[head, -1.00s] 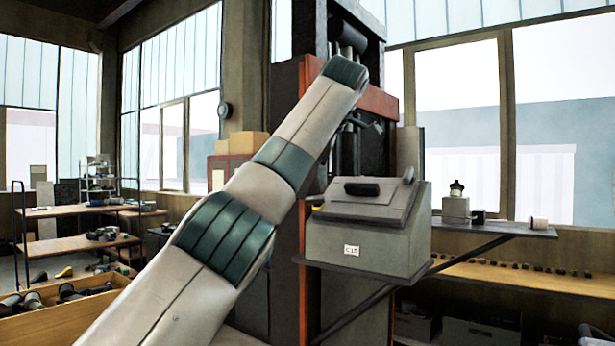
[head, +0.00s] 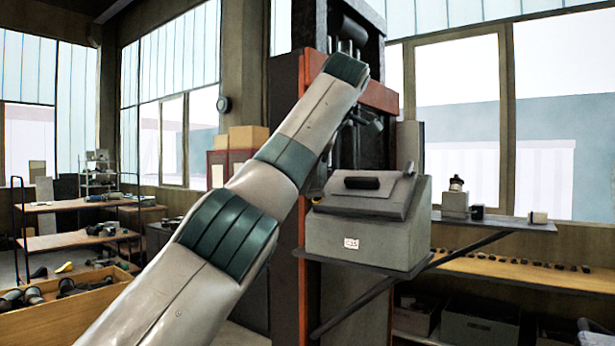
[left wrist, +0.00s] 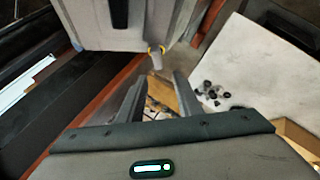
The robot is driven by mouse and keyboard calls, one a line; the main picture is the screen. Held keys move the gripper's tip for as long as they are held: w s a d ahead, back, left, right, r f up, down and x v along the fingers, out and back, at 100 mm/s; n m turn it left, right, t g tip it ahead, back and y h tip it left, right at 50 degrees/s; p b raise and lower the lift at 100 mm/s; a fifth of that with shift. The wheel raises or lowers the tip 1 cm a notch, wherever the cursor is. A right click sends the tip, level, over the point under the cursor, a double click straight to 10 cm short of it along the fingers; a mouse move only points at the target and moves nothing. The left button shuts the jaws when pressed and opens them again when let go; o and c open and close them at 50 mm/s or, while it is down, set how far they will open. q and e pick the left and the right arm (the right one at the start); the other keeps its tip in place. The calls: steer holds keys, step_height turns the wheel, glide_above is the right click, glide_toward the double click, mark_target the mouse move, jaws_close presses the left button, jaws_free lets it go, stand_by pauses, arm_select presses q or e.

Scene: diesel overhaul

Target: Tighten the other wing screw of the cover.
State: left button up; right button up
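A grey box (head: 360,241) with a sloped cover (head: 372,204) and a black handle (head: 362,183) stands on a shelf. A small grey knob (head: 409,168) shows at the cover's right end. In the left wrist view, the cover (left wrist: 90,22) is at the top, and a grey wing screw (left wrist: 156,60) with yellow at its base sticks out from its edge. My left gripper (left wrist: 159,78) is open, its two fingers apart, with the screw just beyond and between the tips. In the head view my left arm hides most of that gripper. My right gripper is not in view.
The shelf (head: 480,218) also holds small parts on its right. A dark and orange press frame (head: 308,150) stands close behind my left arm. A wooden crate of parts (head: 65,320) and a workbench (head: 75,204) are on the left.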

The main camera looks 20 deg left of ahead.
mark_target(312, 191)
arm_select(q)
steer(key=shift+w+d+f, duration=0.1)
steer(key=shift+f, duration=0.1)
steer(key=shift+w+d+f, duration=0.2)
steer(key=shift+w+f, duration=0.3)
steer(key=shift+f, duration=0.2)
steer(key=shift+w+d+f, duration=0.15)
steer(key=shift+w+f, duration=0.3)
steer(key=shift+f, duration=0.2)
jaws_close()
